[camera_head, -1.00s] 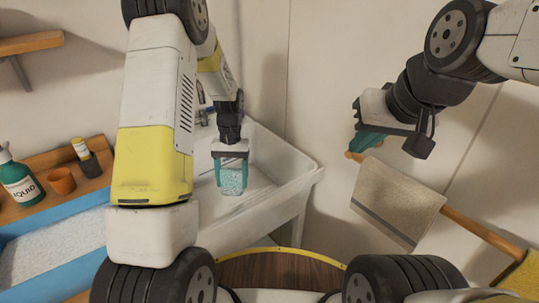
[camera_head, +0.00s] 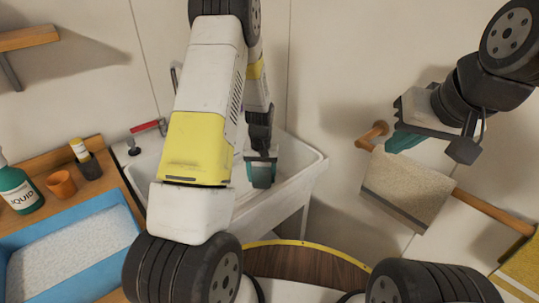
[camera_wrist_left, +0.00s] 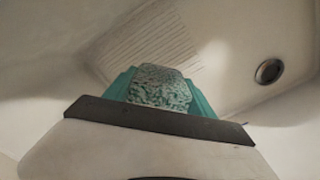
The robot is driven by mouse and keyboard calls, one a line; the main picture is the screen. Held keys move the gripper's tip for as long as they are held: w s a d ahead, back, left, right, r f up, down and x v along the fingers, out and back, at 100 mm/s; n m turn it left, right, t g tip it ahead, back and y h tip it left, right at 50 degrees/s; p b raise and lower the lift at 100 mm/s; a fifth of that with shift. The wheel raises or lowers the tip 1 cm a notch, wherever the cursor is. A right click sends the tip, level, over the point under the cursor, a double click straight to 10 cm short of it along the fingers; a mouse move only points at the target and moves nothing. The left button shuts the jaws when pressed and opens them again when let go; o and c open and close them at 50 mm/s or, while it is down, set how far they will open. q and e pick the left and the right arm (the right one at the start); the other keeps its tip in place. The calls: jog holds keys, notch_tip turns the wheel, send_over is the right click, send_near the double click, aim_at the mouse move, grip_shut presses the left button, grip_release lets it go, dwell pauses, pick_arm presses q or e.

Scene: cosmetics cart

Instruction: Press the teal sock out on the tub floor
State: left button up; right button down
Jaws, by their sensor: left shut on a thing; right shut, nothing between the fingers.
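The teal sock (camera_wrist_left: 160,88) shows in the left wrist view as a speckled teal-and-grey bundle between the teal fingers. My left gripper (camera_head: 262,174) is shut on it, pointing down inside the white tub (camera_head: 312,163). Below it in the wrist view lie the tub floor (camera_wrist_left: 225,75), a ribbed patch and a round drain (camera_wrist_left: 269,71). I cannot tell whether the sock touches the floor. In the head view my left arm hides much of the tub and the gripper's side hides most of the sock. My right gripper (camera_head: 405,142) is shut and empty, outside the tub.
A beige towel (camera_head: 405,185) hangs on a wooden rail (camera_head: 480,208) below my right gripper. A red-handled tap (camera_head: 146,127) is at the tub's back left. A blue tray (camera_head: 130,222), a green bottle (camera_head: 18,188) and an orange cup (camera_head: 61,183) stand at the left.

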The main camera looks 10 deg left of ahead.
aim_at(262, 187)
pick_arm(q)
jog(key=shift+f, duration=2.8)
jog(key=shift+f, duration=0.6)
jog(key=shift+s+f, duration=0.1)
jog(key=shift+f, duration=0.05)
dwell(1.0)
dwell(2.2)
jog(key=shift+r, duration=7.7)
